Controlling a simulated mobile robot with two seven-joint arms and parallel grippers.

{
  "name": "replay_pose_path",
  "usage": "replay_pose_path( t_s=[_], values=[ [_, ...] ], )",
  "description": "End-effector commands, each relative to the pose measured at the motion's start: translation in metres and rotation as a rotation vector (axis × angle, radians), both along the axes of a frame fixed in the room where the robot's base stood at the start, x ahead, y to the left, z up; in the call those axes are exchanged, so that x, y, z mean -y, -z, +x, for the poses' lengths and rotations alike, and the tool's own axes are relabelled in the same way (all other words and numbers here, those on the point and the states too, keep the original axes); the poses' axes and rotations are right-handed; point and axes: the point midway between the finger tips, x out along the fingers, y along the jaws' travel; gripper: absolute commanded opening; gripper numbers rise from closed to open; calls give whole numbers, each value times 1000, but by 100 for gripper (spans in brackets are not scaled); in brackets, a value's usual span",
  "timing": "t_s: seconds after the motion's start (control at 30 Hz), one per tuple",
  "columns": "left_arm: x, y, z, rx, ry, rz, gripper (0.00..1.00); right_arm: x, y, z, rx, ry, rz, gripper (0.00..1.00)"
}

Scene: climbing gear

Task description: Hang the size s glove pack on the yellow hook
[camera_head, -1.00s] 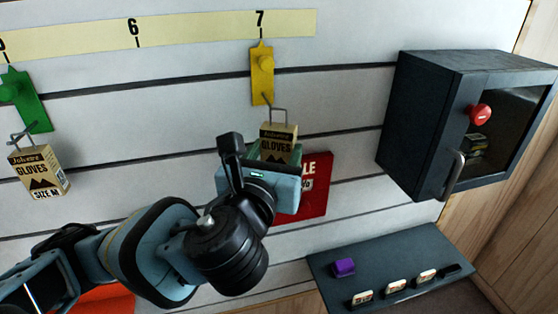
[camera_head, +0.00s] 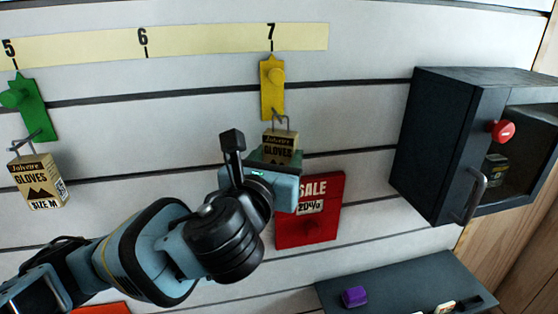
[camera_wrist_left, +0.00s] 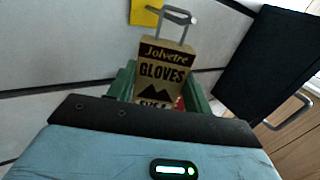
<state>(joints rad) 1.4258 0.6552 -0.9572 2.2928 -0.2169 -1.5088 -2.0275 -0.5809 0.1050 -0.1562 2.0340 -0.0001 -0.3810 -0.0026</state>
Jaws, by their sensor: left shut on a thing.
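My left gripper (camera_head: 275,160) is shut on a tan and black glove pack (camera_head: 279,146), upright just below the yellow hook (camera_head: 272,88). In the left wrist view the pack (camera_wrist_left: 164,70) stands between the green fingers, and its size line is partly hidden. A grey wire loop rises from its top and overlaps the lower end of the yellow hook (camera_wrist_left: 146,13). I cannot tell whether the loop is on the hook's prong. My right gripper is not in view.
A size M glove pack (camera_head: 38,182) hangs on the green hook (camera_head: 30,106) at left. A red sale sign (camera_head: 309,212) is behind my gripper. A dark cabinet (camera_head: 445,145) with a red knob stands out at right. A dark shelf (camera_head: 395,290) is below.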

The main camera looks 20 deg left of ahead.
Motion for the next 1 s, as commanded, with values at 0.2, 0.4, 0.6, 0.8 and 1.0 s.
replay_pose_path(
  t_s=[0.2, 0.4, 0.6, 0.8, 1.0],
  values=[
    [-3, 2, 4, 1, 0, 1, 25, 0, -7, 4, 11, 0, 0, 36],
    [-4, 5, 5, 0, 0, 0, 25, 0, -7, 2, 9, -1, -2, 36],
    [-4, 7, 5, -3, 0, 1, 25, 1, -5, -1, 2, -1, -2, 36],
    [-4, 8, 5, -6, 0, 1, 25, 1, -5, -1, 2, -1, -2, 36],
    [-3, 9, 5, -9, 0, 1, 54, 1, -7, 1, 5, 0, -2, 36]
  ],
)
